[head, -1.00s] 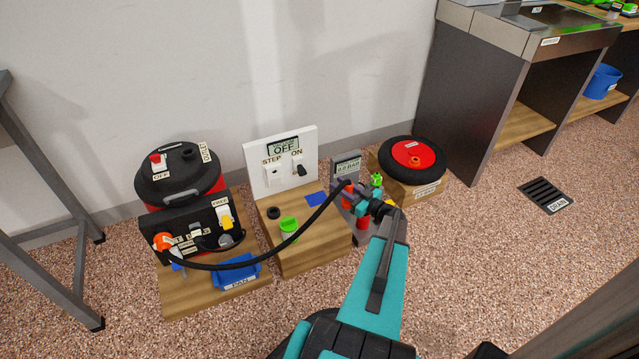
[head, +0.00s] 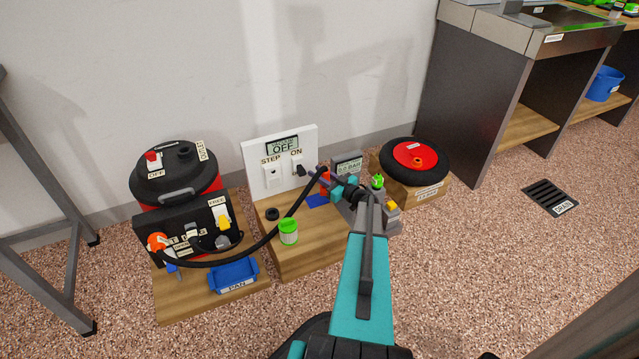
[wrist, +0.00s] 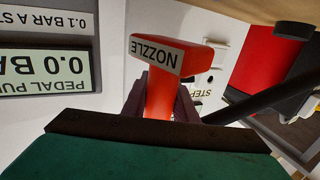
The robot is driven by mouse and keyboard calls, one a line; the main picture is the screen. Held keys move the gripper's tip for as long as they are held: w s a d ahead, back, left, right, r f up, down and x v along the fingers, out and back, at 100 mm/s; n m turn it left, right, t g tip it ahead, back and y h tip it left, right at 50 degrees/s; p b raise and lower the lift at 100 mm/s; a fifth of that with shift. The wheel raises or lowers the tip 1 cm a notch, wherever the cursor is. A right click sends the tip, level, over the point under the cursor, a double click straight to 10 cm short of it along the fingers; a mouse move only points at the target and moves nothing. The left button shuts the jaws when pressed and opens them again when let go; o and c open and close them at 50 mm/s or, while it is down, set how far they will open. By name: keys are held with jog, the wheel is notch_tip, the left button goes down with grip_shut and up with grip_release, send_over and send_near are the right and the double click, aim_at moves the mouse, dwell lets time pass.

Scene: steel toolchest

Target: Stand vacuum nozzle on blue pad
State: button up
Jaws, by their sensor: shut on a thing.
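The vacuum nozzle (head: 324,184) is orange-red and sits between the jaws of my gripper (head: 329,182), partly hidden by them. In the wrist view the nozzle (wrist: 162,85), labelled NOZZLE, is upright in that picture between the dark fingers of my gripper (wrist: 160,108), which are shut on it. The blue pad (head: 316,201) lies on the wooden block's back right corner. The nozzle shows just above and right of the pad in the head view; I cannot tell the height between them. The pad is not visible in the wrist view.
A green-lidded jar (head: 288,232) and black ring (head: 272,214) stand on the block. A white switch panel (head: 279,163) is behind; a gauge box (head: 348,165) is right.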

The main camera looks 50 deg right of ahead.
notch_tip(320, 180, down, 4)
jog(key=shift+f+b, duration=0.1)
jog(key=shift+b, duration=1.05)
jog(key=shift+w+f+b, duration=0.1)
jog(key=shift+f+b, duration=0.2)
jog(key=shift+w, duration=0.25)
jog(key=shift+f, duration=0.2)
jog(key=o, duration=1.1)
jog(key=shift+c, duration=0.2)
